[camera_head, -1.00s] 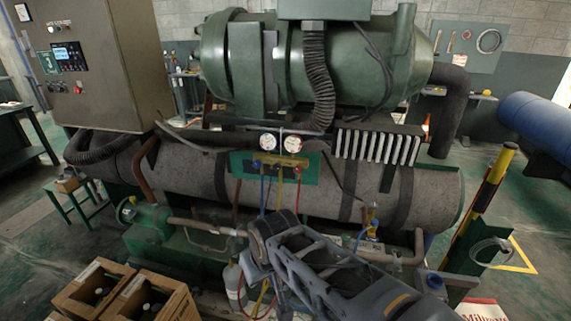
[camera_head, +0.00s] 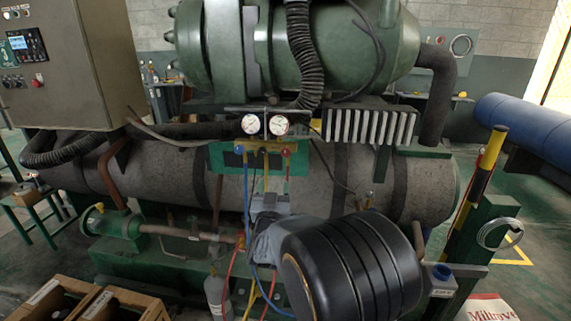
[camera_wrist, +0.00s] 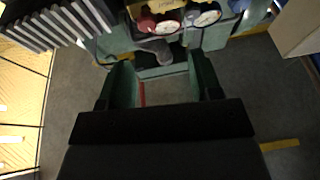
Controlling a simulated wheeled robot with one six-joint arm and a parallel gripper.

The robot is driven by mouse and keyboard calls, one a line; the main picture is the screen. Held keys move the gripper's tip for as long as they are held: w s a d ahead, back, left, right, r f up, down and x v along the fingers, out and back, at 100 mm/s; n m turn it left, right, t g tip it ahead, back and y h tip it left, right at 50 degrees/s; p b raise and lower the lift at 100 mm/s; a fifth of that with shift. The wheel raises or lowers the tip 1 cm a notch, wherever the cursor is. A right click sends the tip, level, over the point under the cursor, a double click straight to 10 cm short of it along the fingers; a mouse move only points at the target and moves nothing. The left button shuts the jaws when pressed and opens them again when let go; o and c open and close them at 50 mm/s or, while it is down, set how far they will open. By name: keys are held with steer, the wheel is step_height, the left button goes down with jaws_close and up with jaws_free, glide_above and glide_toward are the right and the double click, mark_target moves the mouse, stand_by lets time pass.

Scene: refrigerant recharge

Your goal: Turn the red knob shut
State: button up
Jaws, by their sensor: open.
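The red knob (camera_head: 286,152) is on the right end of the manifold under the two gauges (camera_head: 264,125). A blue knob (camera_head: 239,149) is on the left end. In the wrist view the red knob (camera_wrist: 146,22) shows at the top, left of the gauges (camera_wrist: 187,22), beyond my fingertips. My gripper (camera_wrist: 160,62) is open, its two fingers apart and clear of the knob. A red strip shows between the fingers. In the head view my arm rises from below toward the manifold; its dark round link hides much of the lower middle, and the fingers are hard to make out.
Blue, yellow and red hoses hang below the manifold, close to my arm. A finned block (camera_head: 368,128) stands right of the gauges. The grey cylinder (camera_head: 160,178) runs behind. A yellow-black post (camera_head: 489,165) stands at right; wooden crates (camera_head: 62,300) are at lower left.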

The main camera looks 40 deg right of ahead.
mark_target(285, 155)
steer(key=shift+m+h, duration=0.4)
steer(key=shift+h, duration=0.5)
steer(key=x, duration=0.4)
steer(key=d+p+x, duration=0.1)
steer(key=x, duration=0.4)
steer(key=s+x, duration=0.1)
steer(key=x, duration=0.3)
steer(key=shift+w+d, duration=0.25)
steer(key=shift+d, duration=0.15)
steer(key=shift+c, duration=0.2)
steer(key=c, duration=0.9)
steer(key=shift+f, duration=0.1)
